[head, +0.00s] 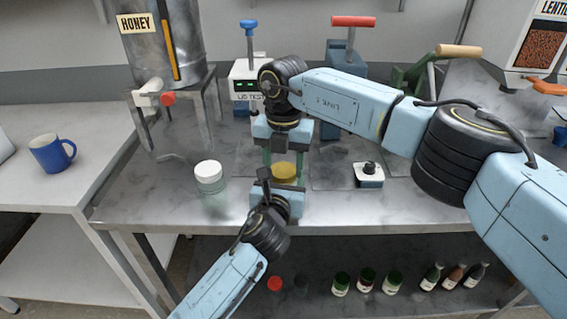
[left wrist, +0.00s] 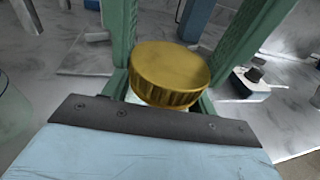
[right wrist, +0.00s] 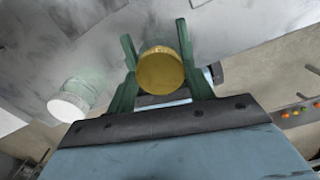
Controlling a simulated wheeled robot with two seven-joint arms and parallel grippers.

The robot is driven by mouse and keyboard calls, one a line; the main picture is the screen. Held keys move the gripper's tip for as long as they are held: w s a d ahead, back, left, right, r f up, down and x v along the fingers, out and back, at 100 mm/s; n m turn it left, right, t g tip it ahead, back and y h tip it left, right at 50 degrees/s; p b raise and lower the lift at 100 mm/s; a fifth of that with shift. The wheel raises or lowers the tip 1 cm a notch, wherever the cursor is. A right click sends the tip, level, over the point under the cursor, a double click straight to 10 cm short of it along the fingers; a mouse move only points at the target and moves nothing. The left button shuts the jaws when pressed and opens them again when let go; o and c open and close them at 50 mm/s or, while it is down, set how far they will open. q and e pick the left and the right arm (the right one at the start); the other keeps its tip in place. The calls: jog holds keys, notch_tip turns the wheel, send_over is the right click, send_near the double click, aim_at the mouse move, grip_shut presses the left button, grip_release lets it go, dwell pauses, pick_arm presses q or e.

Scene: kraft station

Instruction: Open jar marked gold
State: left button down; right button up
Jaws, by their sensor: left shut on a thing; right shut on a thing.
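The jar with the gold lid (head: 285,171) stands on the steel bench, with its lid on top. My right gripper (head: 285,163) reaches down from above and is shut on the gold lid. My left gripper (head: 279,186) comes from the front and is shut on the jar body below the lid. The gold lid also shows between green fingers in the left wrist view (left wrist: 168,75) and in the right wrist view (right wrist: 161,70). The glass body is mostly hidden by the grippers. I cannot tell whether the lid has turned.
A jar with a white lid (head: 209,176) stands to the left on the bench. A small white block with a black knob (head: 368,175) is to the right. The honey dispenser (head: 160,45) and a lid tester (head: 247,80) are behind. A blue mug (head: 50,153) is far left.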

jog(key=n, duration=0.7)
jog(key=o, duration=1.1)
jog(key=shift+a, duration=0.1)
jog(key=shift+c, duration=0.2)
jog(key=shift+r, duration=2.35)
jog(key=shift+c, duration=0.4)
jog(key=m, duration=0.2)
jog(key=r+m, duration=0.1)
jog(key=m, duration=0.3)
jog(key=shift+r, duration=0.4)
jog(key=m, duration=0.2)
jog(key=r+m, duration=0.1)
jog(key=m, duration=0.1)
jog(key=r+m, duration=0.1)
jog(key=m, duration=0.2)
jog(key=shift+f, duration=4)
jog(key=shift+c, duration=0.2)
